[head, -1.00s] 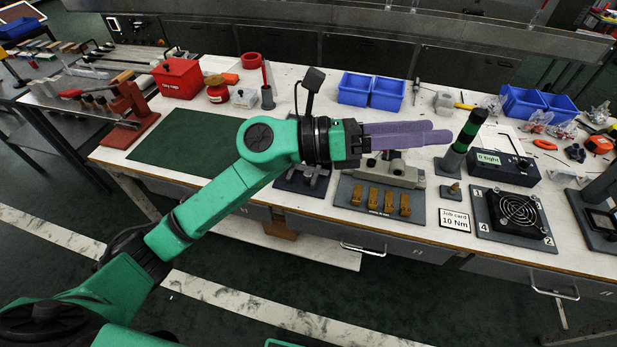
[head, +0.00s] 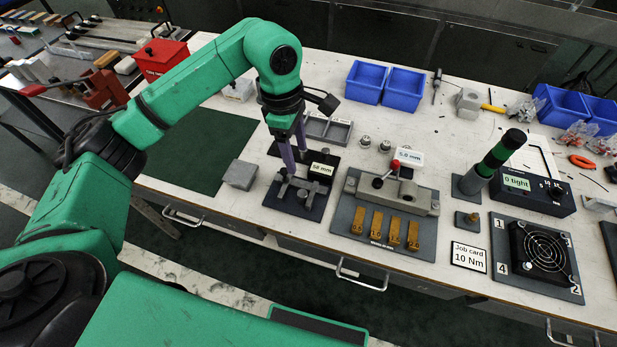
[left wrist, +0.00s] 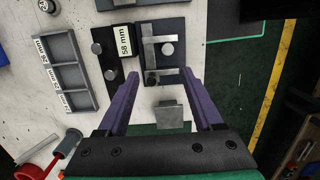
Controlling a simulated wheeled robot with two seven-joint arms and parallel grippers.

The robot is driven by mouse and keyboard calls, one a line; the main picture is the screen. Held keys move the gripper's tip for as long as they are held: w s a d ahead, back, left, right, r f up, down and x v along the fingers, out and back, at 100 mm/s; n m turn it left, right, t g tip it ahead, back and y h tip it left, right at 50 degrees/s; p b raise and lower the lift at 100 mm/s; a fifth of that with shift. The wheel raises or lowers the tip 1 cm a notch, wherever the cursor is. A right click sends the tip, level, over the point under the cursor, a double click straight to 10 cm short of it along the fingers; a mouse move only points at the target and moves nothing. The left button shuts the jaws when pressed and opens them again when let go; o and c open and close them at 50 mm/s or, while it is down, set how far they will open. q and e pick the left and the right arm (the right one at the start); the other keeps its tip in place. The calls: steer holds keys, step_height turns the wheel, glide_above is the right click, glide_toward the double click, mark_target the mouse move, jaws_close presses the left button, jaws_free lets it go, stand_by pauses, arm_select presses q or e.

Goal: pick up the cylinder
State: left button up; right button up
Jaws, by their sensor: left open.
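Several small metal cylinders are in view, and I cannot tell which one the task names. Two short silver ones (head: 365,141) stand on the bench behind the grey vise block. In the left wrist view, round metal ends (left wrist: 110,75) show on the black fixture (left wrist: 122,60) beside the "58 mm" label. This dark fixture (head: 312,212) also shows in the head view. My left gripper (head: 296,160), with purple fingers, is open and empty, pointing down above the fixture. In the left wrist view its fingers (left wrist: 160,78) are wide apart. My right gripper is out of view.
A grey block (head: 240,174) sits beside the fixture, at the green mat's (head: 190,155) edge. To the right stand a vise plate with brass pieces (head: 394,227), a black-and-green post (head: 495,157) and a fan plate (head: 541,250). Blue bins (head: 385,85) are behind.

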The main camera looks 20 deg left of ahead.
arm_select(q)
steer(key=p, duration=0.2)
glide_above(302, 193)
steer(key=f, duration=0.5)
steer(key=shift+s+a+f, duration=0.2)
steer(key=shift+s+a, duration=0.1)
steer(key=shift+a, duration=0.05)
steer(key=f, duration=0.2)
steer(key=f+p, duration=0.1)
steer(key=f, duration=0.1)
steer(key=f+p, duration=0.1)
steer(key=f, duration=0.2)
steer(key=shift+w+d, duration=0.25)
steer(key=shift+f, duration=0.25)
steer(key=shift+c, duration=0.3)
jaws_close()
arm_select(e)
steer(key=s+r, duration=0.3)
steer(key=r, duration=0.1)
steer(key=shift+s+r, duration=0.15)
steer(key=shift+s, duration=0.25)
